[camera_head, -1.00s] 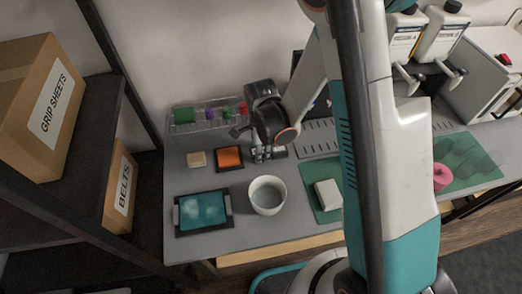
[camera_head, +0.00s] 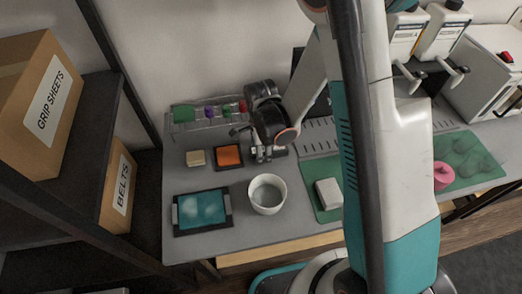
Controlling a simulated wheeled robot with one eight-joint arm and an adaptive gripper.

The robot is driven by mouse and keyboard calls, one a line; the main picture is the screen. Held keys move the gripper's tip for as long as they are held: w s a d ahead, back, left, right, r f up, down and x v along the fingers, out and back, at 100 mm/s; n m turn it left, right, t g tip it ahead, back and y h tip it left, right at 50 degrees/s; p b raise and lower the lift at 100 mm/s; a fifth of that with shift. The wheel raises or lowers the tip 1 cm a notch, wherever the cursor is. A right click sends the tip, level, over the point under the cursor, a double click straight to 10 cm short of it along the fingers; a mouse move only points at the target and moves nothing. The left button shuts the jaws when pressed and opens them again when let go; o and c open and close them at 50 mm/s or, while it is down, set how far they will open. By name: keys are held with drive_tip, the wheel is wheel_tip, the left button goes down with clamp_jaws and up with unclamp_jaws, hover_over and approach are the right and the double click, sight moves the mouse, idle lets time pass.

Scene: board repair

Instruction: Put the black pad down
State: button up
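My gripper (camera_head: 262,156) hangs low over the back of the grey bench, just right of an orange square block (camera_head: 228,155) that lies in a dark square holder. Its fingers are small and dark here, so I cannot tell whether they are open or shut on something. I cannot make out a separate black pad; it may be hidden by my gripper or arm.
A white bowl (camera_head: 281,200) stands in front of my gripper. A dark-framed teal tray (camera_head: 177,229), a beige block (camera_head: 196,158) and a clear rack (camera_head: 198,126) of coloured items are left. A white block (camera_head: 327,193) lies on a green mat (camera_head: 322,215).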

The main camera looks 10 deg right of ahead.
drive_tip(key=shift+w+r+p, duration=0.1)
drive_tip(key=shift+r+p, duration=0.5)
drive_tip(key=shift+p, duration=0.15)
drive_tip(key=s+d+r+n+t+p, duration=0.2)
drive_tip(key=r+n, duration=0.2)
drive_tip(key=r, duration=0.9)
drive_tip(key=s+d+r+n+t+p, duration=0.1)
drive_tip(key=s+d+r+n+p, duration=0.2)
drive_tip(key=r, duration=1)
drive_tip(key=s+d+r+n+t, duration=0.4)
drive_tip(key=s+r+n, duration=0.3)
drive_tip(key=s+n, duration=0.2)
drive_tip(key=shift+s+r+n+b, duration=0.15)
drive_tip(key=shift+r+n+b, duration=0.15)
drive_tip(key=shift+n, duration=0.7)
drive_tip(key=shift+o, duration=0.5)
